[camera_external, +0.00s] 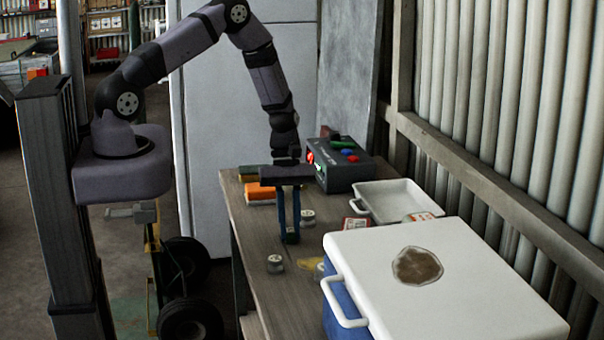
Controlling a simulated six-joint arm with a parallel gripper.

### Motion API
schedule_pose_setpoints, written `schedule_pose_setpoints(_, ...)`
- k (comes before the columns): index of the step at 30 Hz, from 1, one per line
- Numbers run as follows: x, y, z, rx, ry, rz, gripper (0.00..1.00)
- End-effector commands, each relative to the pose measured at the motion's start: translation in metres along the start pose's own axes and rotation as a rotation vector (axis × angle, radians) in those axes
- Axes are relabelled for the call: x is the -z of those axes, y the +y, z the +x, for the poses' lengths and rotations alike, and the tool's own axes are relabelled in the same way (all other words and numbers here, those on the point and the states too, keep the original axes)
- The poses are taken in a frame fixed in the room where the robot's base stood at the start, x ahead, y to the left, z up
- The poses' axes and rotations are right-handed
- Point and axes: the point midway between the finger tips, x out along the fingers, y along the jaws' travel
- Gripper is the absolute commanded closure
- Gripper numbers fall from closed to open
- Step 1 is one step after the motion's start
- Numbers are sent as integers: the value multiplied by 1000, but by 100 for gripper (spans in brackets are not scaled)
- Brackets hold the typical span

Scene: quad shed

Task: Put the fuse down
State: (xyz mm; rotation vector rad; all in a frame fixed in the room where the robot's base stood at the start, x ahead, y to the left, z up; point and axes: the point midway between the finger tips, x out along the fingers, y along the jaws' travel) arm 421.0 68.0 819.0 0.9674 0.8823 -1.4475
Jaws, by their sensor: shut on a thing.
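My gripper (290,236) points straight down over the wooden table, in the middle of the external view. Its two long dark-blue fingers are shut on a small dark object with a greenish tint, which I take to be the fuse (292,238). The fingers hide much of it. The fingertips are at or very near the table top (252,232); I cannot tell whether the fuse touches the wood.
Small pale cylinders stand nearby, one in front (275,264) and one behind right (308,217). An orange block (261,192), a dark button box (342,177) and a white tray (363,203) are behind. A white-lidded cooler (470,290) fills the right front.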

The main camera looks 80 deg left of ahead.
Motion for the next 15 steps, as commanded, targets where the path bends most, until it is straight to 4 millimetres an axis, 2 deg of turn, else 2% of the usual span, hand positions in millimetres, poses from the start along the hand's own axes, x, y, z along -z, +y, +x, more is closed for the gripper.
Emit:
schedule_pose_setpoints(8, -2, 1, -5, -2, 0, 1, 100)
schedule_pose_setpoints(15, -9, 1, -24, -3, 2, 2, 100)
